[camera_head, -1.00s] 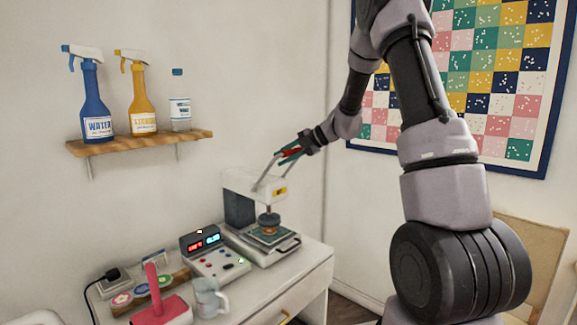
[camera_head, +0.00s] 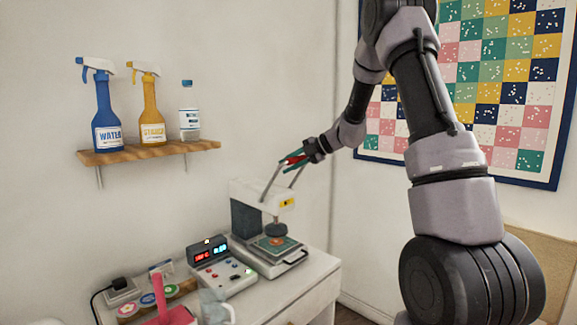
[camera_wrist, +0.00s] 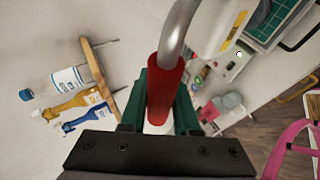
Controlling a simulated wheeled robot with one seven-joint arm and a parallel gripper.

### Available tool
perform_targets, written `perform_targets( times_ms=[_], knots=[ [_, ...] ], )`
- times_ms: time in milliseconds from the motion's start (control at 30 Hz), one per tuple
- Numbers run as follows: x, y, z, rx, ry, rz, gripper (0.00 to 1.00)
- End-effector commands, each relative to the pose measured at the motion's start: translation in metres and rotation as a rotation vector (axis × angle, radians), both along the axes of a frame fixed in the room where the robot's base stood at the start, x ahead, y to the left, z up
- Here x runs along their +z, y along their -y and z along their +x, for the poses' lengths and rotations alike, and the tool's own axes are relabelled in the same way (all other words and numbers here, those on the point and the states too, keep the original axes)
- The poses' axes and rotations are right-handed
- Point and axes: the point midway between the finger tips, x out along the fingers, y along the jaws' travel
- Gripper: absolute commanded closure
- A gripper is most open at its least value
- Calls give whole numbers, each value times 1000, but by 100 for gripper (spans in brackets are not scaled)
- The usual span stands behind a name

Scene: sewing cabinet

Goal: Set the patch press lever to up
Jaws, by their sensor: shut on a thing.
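The patch press (camera_head: 243,217) stands on the white cabinet, with a white head, a dark column and a round dark pressing foot (camera_head: 277,230). A colourful patch (camera_head: 275,244) lies on its base, and a gap shows under the foot. The press lever (camera_head: 271,183) is a metal bar frame with a red grip, slanting up and right from the head. My gripper (camera_head: 292,160) is shut on the red grip. In the wrist view the red grip (camera_wrist: 166,88) sits between my gripper's green fingers (camera_wrist: 160,100), and the metal bar runs upward from it.
A control box (camera_head: 220,268) with red and blue displays stands left of the press. A clear mug (camera_head: 215,307), a pink-handled tool (camera_head: 160,300) and round patches (camera_head: 150,298) are nearby. A wall shelf (camera_head: 150,152) holds several bottles. A framed quilt (camera_head: 470,90) hangs at right.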

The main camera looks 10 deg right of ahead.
Motion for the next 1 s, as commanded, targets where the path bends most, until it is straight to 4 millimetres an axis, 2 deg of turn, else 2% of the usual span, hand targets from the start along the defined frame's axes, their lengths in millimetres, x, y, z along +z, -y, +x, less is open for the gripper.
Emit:
perform_targets(
  times_ms=[800, 833, 900, 1000],
  knots=[
    [-1, 0, -1, 1, -2, -1, 100],
    [-1, 0, -1, 1, -2, -1, 63],
    [-1, 0, -1, 1, -2, -1, 41],
    [-1, 0, -1, 1, -2, -1, 41]
  ],
)
